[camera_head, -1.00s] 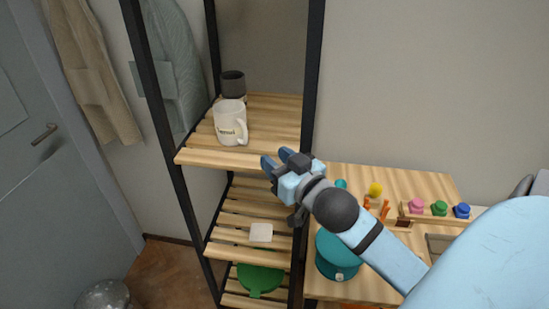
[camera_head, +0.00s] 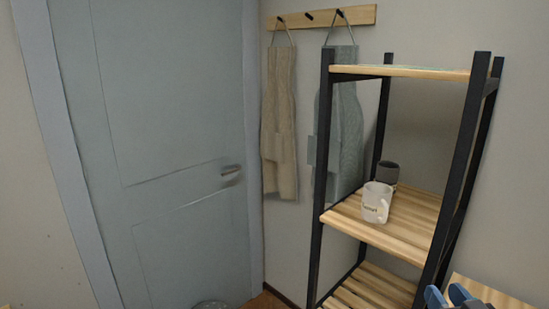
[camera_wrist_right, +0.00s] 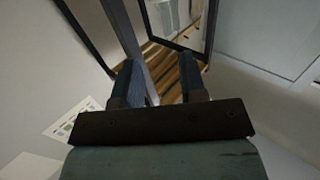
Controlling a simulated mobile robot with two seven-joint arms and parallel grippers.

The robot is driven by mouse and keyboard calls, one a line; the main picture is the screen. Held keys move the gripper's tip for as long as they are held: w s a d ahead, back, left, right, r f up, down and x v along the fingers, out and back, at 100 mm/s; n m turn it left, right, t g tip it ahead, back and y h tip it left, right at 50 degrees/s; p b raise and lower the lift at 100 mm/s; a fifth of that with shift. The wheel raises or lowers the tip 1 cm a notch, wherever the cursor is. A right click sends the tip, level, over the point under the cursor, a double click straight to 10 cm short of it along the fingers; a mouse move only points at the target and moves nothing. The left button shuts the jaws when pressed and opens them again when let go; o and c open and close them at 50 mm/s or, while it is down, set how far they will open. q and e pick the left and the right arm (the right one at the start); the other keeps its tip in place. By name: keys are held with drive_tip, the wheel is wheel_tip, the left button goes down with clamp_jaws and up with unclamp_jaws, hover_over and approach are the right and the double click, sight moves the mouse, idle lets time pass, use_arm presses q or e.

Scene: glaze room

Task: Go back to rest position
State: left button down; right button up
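My right gripper (camera_head: 448,296) shows only at the bottom right edge of the head view, in front of the shelf rack's right side. In the right wrist view its two blue fingers (camera_wrist_right: 160,82) stand apart with nothing held between them. Behind them are a dark rack post and wooden slats. Most of my right arm is outside the head view. My left gripper is not in view. A white mug (camera_head: 377,203) with dark lettering stands upright on the middle shelf, apart from the gripper. A dark cup (camera_head: 388,174) stands behind it.
The black-framed rack (camera_head: 441,205) with wooden shelves stands at the right. A wooden tabletop (camera_head: 490,291) corner is beside it, low. A blue-grey door (camera_head: 170,150) fills the left. Two aprons, one beige (camera_head: 280,120), hang on the wall. A rounded bin top (camera_head: 210,304) shows below the door.

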drive_tip(key=s+a+f+n+g+y+p, duration=0.1)
drive_tip(key=a+f+g, duration=0.15)
drive_tip(key=f, duration=0.45)
drive_tip(key=s+a+f+n+g+y+p, duration=0.1)
drive_tip(key=s+a+f, duration=0.15)
drive_tip(key=f, duration=0.45)
drive_tip(key=s+a+f+g+y+p, duration=0.1)
drive_tip(key=a+f+g, duration=0.15)
drive_tip(key=f, duration=0.45)
drive_tip(key=s+a+f+n+g+y+p, duration=0.1)
drive_tip(key=s+a+f, duration=0.5)
drive_tip(key=s+f, duration=0.2)
wheel_tip(320, 180, down, 2)
drive_tip(key=shift+a+f+n, duration=0.1)
drive_tip(key=shift+a+n, duration=0.1)
drive_tip(key=shift+n, duration=0.1)
drive_tip(key=shift+s, duration=0.1)
